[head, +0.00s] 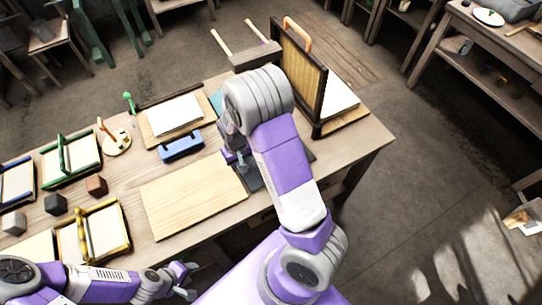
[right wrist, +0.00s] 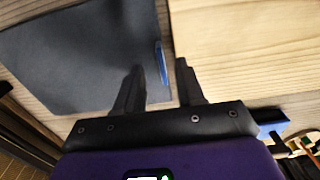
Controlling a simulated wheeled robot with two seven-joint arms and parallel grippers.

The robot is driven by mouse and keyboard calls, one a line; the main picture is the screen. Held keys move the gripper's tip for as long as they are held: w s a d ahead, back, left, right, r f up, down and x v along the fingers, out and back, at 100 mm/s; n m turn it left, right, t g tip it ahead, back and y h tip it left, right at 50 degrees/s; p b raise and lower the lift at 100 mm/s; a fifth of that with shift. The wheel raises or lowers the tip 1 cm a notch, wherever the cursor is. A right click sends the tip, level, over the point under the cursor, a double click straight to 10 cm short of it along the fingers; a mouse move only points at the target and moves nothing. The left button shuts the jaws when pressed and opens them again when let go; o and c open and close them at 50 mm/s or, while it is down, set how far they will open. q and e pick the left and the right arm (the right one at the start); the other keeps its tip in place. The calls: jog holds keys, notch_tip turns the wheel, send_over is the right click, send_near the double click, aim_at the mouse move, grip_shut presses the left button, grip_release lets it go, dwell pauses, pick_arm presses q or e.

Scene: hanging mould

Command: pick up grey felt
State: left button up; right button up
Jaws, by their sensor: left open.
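The grey felt (right wrist: 75,50) is a flat dark grey sheet lying on the table at the left of the right wrist view, with a thin blue strip at its right edge. In the head view only parts of the felt (head: 253,180) show; my right arm covers the rest. My right gripper (right wrist: 160,66) is open, its fingers apart with nothing seen held between them. One finger overlaps the felt's right edge in that view; contact cannot be told. In the head view my right gripper (head: 236,160) is mostly hidden. My left gripper (head: 187,277) is open and empty at the table's front edge.
A pale wooden board (head: 190,195) lies left of the felt. A blue-handled block (head: 181,147) sits behind it. A tall hinged mould (head: 305,75) stands at the right. Yellow (head: 92,230) and green (head: 70,160) framed screens and small cubes occupy the left.

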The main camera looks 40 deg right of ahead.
notch_tip(320, 180, down, 3)
jog(key=shift+f, duration=0.2)
grip_shut()
dwell(0.3)
